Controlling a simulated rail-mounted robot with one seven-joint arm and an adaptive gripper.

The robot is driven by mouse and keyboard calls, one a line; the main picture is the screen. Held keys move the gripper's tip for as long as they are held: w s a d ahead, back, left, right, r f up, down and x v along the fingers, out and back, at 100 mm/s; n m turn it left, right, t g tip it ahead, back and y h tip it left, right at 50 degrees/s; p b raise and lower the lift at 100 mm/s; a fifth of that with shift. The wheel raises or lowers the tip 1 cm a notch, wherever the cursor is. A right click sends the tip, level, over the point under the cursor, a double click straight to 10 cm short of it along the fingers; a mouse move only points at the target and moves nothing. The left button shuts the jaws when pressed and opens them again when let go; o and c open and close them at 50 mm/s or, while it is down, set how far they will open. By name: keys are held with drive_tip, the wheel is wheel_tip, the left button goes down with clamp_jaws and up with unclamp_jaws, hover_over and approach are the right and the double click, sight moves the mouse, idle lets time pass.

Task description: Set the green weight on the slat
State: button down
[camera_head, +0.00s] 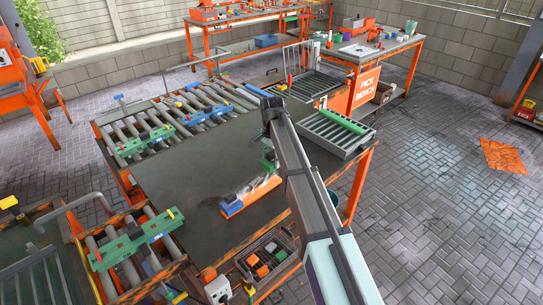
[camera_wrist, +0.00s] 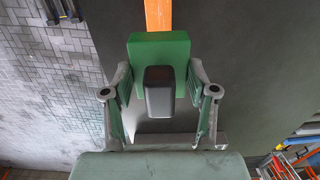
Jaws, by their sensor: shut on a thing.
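The green weight (camera_wrist: 160,48) is a green block with a dark grey knob on top. In the wrist view it sits between the two fingers of my gripper (camera_wrist: 159,88), which are closed on it. In the head view a small part of the green weight (camera_head: 267,166) shows beside my gripper (camera_head: 271,155); my arm hides the rest. The orange slat (camera_head: 233,208) lies on the dark bench top, close to and below the weight in the picture. An orange strip of the slat (camera_wrist: 158,14) runs out beyond the weight in the wrist view. I cannot tell whether weight and slat touch.
The dark bench top (camera_head: 180,185) is clear to the left of the slat. A roller conveyor with green clamps (camera_head: 147,143) borders its far left. A grey slatted tray with a green bar (camera_head: 336,134) stands at the right. A bin of small parts (camera_head: 265,262) sits below the front edge.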

drive_tip(key=shift+r, duration=0.2)
drive_tip(key=b, duration=0.2)
hover_over(272, 181)
drive_tip(key=shift+s+f, duration=0.1)
drive_tip(key=shift+f, duration=3)
drive_tip(key=shift+f+b, duration=0.45)
drive_tip(key=shift+f, duration=1)
drive_tip(key=shift+c, duration=1.2)
unclamp_jaws()
drive_tip(key=shift+o, duration=1.2)
drive_tip(key=shift+s+f, duration=0.1)
drive_tip(key=shift+r+p, duration=1.8)
drive_tip(key=shift+r, duration=1.8)
